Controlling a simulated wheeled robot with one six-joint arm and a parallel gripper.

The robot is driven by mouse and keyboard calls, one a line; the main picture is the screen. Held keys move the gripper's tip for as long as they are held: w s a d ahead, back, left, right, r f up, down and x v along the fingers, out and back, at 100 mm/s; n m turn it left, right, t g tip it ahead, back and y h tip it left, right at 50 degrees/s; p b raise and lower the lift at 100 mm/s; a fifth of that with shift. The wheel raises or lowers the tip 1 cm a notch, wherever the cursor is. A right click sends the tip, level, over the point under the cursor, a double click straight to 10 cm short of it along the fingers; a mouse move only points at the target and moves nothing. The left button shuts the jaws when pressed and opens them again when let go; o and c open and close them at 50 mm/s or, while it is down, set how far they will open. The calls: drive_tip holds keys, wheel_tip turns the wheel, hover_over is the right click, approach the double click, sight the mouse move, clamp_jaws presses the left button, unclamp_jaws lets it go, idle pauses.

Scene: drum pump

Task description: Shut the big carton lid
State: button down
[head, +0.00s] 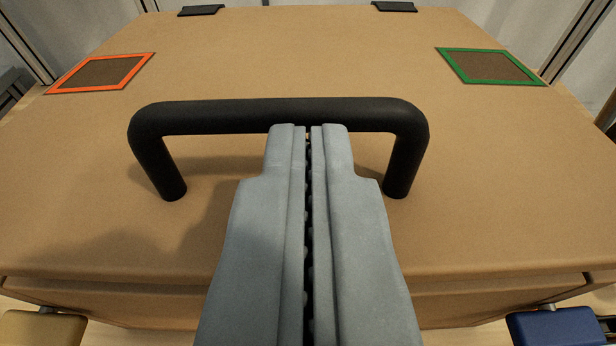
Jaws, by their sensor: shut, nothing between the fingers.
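The big carton lid (300,60) is a wide brown panel that fills most of the head view. It lies over the carton body (130,303), whose front wall shows below the lid's front edge; a dark gap line shows at the front corners. A black bar handle (280,113) stands up from the lid. My gripper (309,130) is shut and empty, its fingertips in front of the handle bar near its middle. I cannot tell whether the fingertips touch the bar or the lid.
Two black hinges (201,10) (394,6) sit at the lid's back edge. An orange-framed patch (101,72) and a green-framed patch (490,67) mark the lid. A tan block (42,328) and a blue block (556,327) sit at the front corners. Metal posts stand behind.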

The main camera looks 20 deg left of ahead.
drive_tip(key=s+d+f, duration=0.2)
drive_tip(key=s+f, duration=0.2)
drive_tip(key=s, duration=0.4)
drive_tip(key=shift+s, duration=0.35)
drive_tip(key=shift+d, duration=0.1)
